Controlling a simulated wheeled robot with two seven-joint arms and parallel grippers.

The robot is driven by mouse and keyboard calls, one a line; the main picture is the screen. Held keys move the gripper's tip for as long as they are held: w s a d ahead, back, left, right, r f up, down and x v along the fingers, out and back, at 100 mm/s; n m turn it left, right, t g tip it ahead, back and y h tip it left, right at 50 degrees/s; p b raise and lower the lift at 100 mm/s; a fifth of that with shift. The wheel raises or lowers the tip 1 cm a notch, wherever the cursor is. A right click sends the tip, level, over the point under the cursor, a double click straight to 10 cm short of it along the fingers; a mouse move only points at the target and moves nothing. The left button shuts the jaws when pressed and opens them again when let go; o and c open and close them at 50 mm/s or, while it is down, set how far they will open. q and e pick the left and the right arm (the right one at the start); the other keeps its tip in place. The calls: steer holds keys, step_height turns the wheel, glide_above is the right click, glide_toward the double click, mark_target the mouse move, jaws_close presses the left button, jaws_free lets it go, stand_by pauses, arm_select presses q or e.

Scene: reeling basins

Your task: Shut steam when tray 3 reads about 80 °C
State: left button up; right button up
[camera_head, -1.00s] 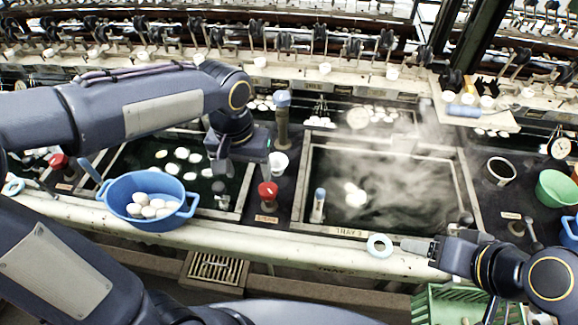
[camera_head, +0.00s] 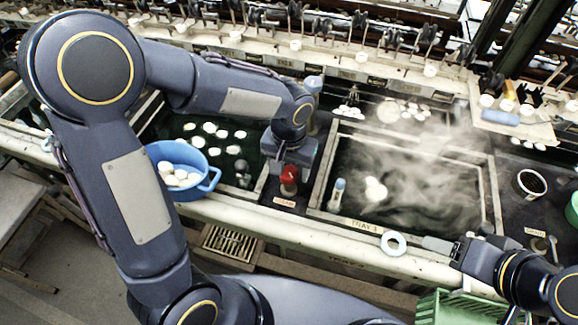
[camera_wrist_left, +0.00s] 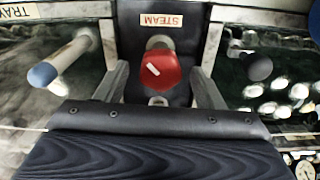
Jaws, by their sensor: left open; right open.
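The red steam knob (camera_head: 290,176) stands on the dark strip left of tray 3 (camera_head: 360,225), beside a STEAM label (camera_head: 284,202). My left gripper (camera_head: 290,163) is over it. In the left wrist view the knob (camera_wrist_left: 160,66), with a white pointer mark, sits between the spread fingers (camera_wrist_left: 160,85); I cannot tell whether they touch it. Steam drifts over tray 3, which holds a few white cocoons (camera_head: 375,189). My right gripper (camera_head: 430,243) is open by the front rail.
A pale ring (camera_head: 393,243) lies on the front rail beside my right gripper. A blue-capped rod (camera_head: 337,194) stands at tray 3's left edge. A blue colander of cocoons (camera_head: 182,190) sits at left, partly behind my arm. A dark-handled knob (camera_wrist_left: 260,67) is right of the left fingers.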

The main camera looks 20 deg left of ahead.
arm_select(q)
steer(key=c, duration=1)
steer(key=shift+o, duration=0.2)
steer(key=m, duration=0.4)
steer(key=shift+m, duration=2.1)
steer(key=o, duration=1)
steer(key=shift+c, duration=0.2)
